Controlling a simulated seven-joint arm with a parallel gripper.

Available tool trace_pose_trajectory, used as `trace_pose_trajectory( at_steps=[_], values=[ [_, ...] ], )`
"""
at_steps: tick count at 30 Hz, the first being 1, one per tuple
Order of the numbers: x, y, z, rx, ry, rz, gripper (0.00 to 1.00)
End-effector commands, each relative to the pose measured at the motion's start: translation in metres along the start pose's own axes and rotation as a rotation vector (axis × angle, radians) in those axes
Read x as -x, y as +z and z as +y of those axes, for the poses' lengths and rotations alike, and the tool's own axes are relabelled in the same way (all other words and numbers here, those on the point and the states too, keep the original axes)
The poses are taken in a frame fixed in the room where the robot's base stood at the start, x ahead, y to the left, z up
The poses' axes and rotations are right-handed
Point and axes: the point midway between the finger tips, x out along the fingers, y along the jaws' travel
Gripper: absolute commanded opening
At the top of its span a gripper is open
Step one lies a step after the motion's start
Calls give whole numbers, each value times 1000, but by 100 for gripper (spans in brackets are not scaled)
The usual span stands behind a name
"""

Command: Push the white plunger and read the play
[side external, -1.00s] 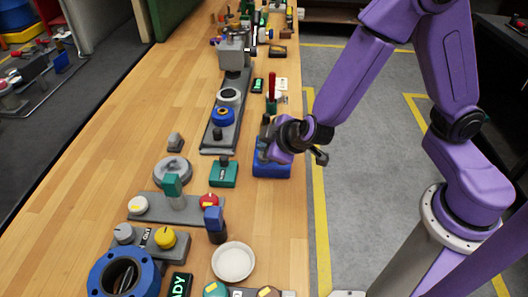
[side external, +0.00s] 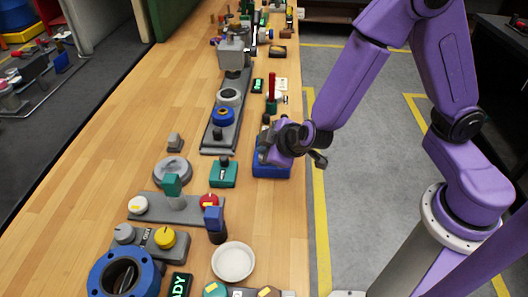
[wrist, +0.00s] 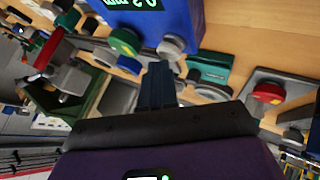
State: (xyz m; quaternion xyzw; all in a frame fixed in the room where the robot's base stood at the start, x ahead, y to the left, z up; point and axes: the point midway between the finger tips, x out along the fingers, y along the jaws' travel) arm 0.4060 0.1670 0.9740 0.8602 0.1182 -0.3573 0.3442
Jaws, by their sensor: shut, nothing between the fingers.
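The blue box (wrist: 182,12) fills the top of the wrist view, with a lit display (wrist: 135,3) partly cut off. The display is upside down and seems to read 0.2 mm. The white plunger (wrist: 171,46) sticks out of the box's near face beside a green knob (wrist: 125,42). My gripper (wrist: 158,68) is shut and empty, its fingertips right at the plunger. I cannot tell whether they touch it. In the side view, the blue box (side external: 272,170) sits at the bench's right edge, with my gripper (side external: 268,157) over it, hiding the plunger.
A teal block (side external: 223,174) stands left of the blue box. A grey plate with a red knob (side external: 208,201) and a white dish (side external: 233,262) are nearer. A red-handled part (side external: 271,84) stands behind. Bare wood lies along the bench's left side.

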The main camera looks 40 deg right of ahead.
Motion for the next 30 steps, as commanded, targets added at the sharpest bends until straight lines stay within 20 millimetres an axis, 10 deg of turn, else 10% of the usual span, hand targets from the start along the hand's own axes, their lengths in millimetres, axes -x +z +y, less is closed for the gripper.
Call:
trace_pose_trajectory(
  at_steps=[30],
  values=[
    [13, -9, 10, 0, 0, -1, 0]
  ],
)
